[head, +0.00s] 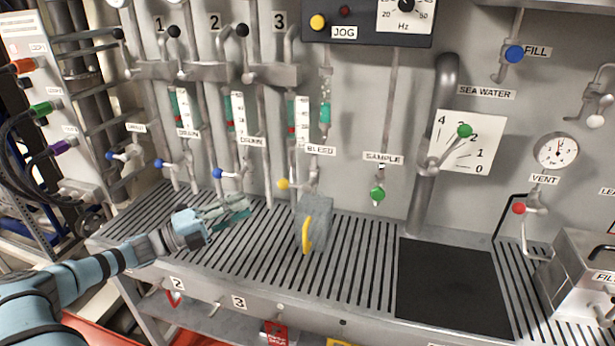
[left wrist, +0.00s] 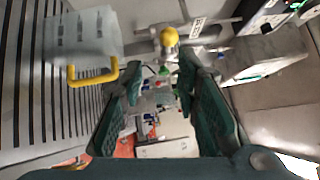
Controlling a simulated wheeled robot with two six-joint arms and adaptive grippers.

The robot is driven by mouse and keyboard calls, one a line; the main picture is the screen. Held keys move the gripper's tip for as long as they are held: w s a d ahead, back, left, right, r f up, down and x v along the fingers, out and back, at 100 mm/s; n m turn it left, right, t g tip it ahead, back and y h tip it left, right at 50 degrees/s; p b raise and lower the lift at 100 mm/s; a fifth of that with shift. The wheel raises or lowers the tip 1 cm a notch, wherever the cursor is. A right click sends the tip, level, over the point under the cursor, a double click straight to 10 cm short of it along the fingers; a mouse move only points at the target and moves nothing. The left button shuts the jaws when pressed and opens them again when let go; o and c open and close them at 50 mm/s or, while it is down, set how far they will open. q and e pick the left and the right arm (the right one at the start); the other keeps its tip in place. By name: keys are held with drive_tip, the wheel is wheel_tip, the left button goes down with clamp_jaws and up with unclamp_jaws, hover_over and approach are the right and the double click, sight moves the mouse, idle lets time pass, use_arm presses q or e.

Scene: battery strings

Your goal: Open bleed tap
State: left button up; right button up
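The bleed tap (head: 283,184) has a yellow ball on its lever and sits on the wall pipe under the BLEED label (head: 320,150). Its yellow ball also shows in the left wrist view (left wrist: 169,37), beyond the fingertips and roughly between them. My left gripper (head: 243,207) is open and empty. It is over the slatted bench, left of the tap and a little lower in the head view. In the left wrist view its two dark green fingers (left wrist: 158,76) stand apart. My right gripper is not in view.
A grey box-shaped jug with a yellow handle (head: 315,222) stands on the slatted bench (head: 365,250), just below the tap. Blue drain taps (head: 218,174) are on the left, and the green sample tap (head: 377,194) is on the right. A black mat (head: 450,285) lies farther right.

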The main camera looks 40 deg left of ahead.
sight(285, 188)
use_arm(q)
drive_tip(key=b+x, duration=0.1)
drive_tip(key=x, duration=0.3)
drive_tip(key=r+b+x, duration=0.1)
drive_tip(key=b+x, duration=0.1)
drive_tip(key=x, duration=0.2)
drive_tip(key=b+x, duration=0.1)
drive_tip(key=x, duration=0.3)
drive_tip(key=shift+w+d+r+b, duration=0.1)
drive_tip(key=shift+d+r+b, duration=0.1)
drive_tip(key=shift+d+b, duration=0.1)
drive_tip(key=shift+w+d+r, duration=0.1)
drive_tip(key=shift+w+d, duration=0.2)
drive_tip(key=shift+w, duration=0.15)
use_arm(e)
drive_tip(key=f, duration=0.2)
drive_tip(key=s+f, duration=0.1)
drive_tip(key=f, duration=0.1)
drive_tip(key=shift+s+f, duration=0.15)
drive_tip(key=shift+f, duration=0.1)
use_arm(q)
clamp_jaws()
